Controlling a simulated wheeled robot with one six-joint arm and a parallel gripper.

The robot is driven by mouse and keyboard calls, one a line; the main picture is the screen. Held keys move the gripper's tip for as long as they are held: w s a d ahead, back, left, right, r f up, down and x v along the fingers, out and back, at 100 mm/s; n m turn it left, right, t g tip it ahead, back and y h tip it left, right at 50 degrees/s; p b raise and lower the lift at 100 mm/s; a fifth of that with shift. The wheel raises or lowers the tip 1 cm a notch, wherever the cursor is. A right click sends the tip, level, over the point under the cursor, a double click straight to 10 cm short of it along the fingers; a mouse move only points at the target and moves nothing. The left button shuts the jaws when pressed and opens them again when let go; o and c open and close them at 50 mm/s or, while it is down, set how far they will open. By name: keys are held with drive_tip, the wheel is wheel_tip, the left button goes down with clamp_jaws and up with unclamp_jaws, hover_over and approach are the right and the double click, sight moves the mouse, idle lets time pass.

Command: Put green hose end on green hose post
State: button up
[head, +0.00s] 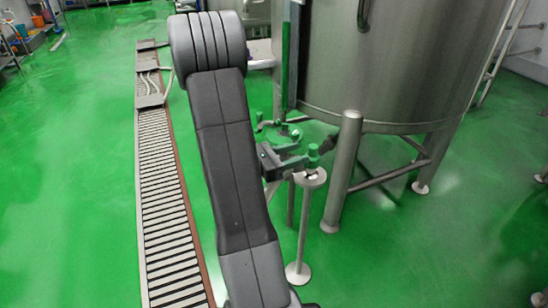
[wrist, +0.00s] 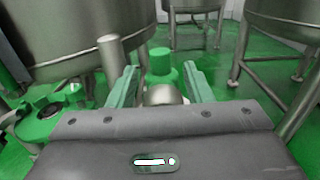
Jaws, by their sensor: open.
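My gripper (wrist: 160,69) is open, with one green finger on each side of a green stepped, round piece (wrist: 160,64) that looks like the green hose end. A rounded metal part (wrist: 163,95) shows nearer the palm between the fingers. I cannot tell whether the fingers touch either part. In the head view my gripper (head: 301,153) is at a green knob (head: 313,153) above the round plate of a slim metal stand (head: 310,178). Whether this stand is the green hose post, I cannot tell. My arm hides part of this area.
A large steel tank (head: 390,65) on legs stands right behind the stand, with one leg (head: 343,170) close by. A green round fitting with a dark hole (wrist: 50,109) lies left of my gripper. Green floor is clear at lower right.

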drive_tip(key=v, duration=0.6)
drive_tip(key=shift+a+p, duration=0.2)
drive_tip(key=shift+p, duration=0.2)
